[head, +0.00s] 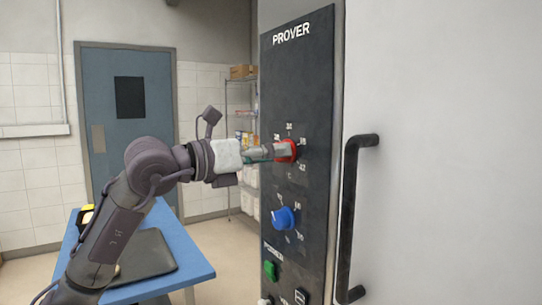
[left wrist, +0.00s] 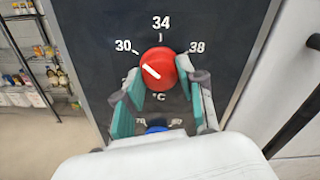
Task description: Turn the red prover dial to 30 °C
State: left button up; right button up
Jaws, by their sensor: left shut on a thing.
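The red dial (head: 286,151) is on the upper part of the black prover panel (head: 304,75). In the left wrist view the dial (left wrist: 166,62) has a white pointer line slanting up and left, roughly toward the 30 mark. The labels 34 and 38 show above and to its right; my left finger covers the lower-left part of the scale. My left gripper (head: 276,153) reaches the dial from the left. In the left wrist view its fingers (left wrist: 160,85) are on either side of the dial, shut on it. My right gripper is not in view.
A blue knob (head: 284,218) and a green power button (head: 270,270) are lower on the panel. A black door handle (head: 352,215) stands out to the right. A blue table (head: 196,268) with a dark tray (head: 145,257) is at lower left. A shelf rack (head: 240,110) stands behind.

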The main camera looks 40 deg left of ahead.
pick_arm(q)
jog(key=shift+n, duration=1)
jog(key=o, duration=1.2)
jog(key=shift+c, duration=0.2)
jog(key=v, duration=1.2)
